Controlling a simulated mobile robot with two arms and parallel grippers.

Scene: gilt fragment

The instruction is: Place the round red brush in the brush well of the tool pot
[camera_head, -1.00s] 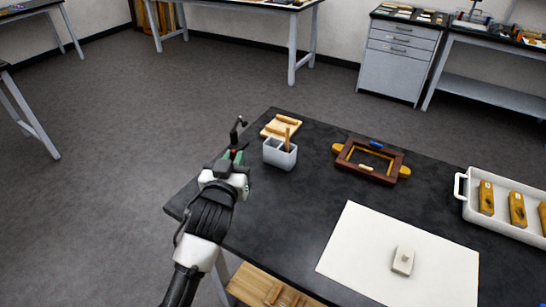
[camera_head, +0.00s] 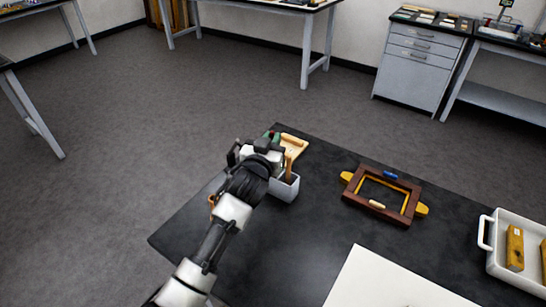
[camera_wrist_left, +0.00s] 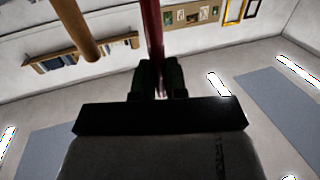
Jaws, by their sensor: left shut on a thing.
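The grey tool pot (camera_head: 285,190) stands near the far left corner of the dark table, partly hidden behind my left arm. A wooden handle (camera_head: 288,168) sticks up out of it. My left gripper (camera_head: 269,138) is at the pot's far left side in the head view. In the left wrist view the gripper (camera_wrist_left: 157,80) is shut on the dark red handle of the round red brush (camera_wrist_left: 153,30). The brush's head is hidden. A thick wooden handle (camera_wrist_left: 75,25) shows to the left of it. The pot's wells cannot be made out. My right gripper is out of view.
A pale wooden board (camera_head: 297,146) lies just behind the pot. A brown wooden frame (camera_head: 385,212) lies to the right. A white sheet (camera_head: 385,280) and a white tray (camera_head: 490,250) are nearer and farther right. Bare table separates them.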

